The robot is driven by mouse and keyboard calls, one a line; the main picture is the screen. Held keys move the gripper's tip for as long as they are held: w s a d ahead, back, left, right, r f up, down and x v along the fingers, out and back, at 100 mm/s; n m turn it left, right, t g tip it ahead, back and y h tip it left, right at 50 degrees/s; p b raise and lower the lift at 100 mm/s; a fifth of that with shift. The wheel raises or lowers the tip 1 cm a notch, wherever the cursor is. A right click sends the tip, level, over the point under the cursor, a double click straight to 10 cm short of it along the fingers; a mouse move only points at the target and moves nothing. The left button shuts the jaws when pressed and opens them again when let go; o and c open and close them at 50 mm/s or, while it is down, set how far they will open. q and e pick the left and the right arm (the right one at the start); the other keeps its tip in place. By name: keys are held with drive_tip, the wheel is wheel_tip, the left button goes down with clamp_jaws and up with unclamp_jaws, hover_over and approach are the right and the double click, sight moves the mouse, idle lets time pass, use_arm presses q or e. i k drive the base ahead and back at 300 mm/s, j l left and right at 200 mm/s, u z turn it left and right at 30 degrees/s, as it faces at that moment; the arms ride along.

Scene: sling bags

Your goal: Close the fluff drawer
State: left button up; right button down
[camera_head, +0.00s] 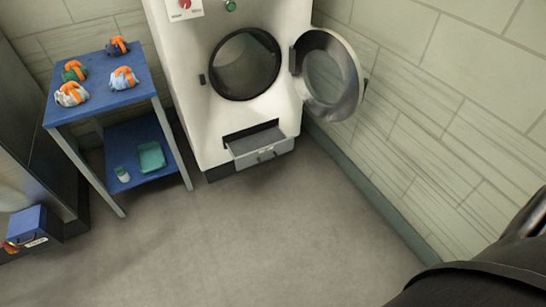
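The fluff drawer (262,148) is a grey drawer low on the front of the white dryer (186,80). It is pulled out, with a dark gap above it and a small dark handle on its front. The dryer's round glass door (328,74) stands swung open to the right. The round drum opening (245,64) is above the drawer. Neither gripper shows in the head view. A dark shape at the lower right corner is cut off by the frame, and I cannot tell what it is.
A blue two-level table (98,94) stands left of the dryer with several sling bags (124,78) on top. A teal tray (151,157) is on its lower shelf. A blue box (35,226) sits at lower left. The grey floor (240,230) before the drawer is clear.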

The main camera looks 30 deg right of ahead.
sight(258, 142)
drive_tip(key=i+l+z, duration=0.35)
drive_tip(key=i, duration=0.6)
drive_tip(key=i+z, duration=0.3)
drive_tip(key=i, duration=0.7)
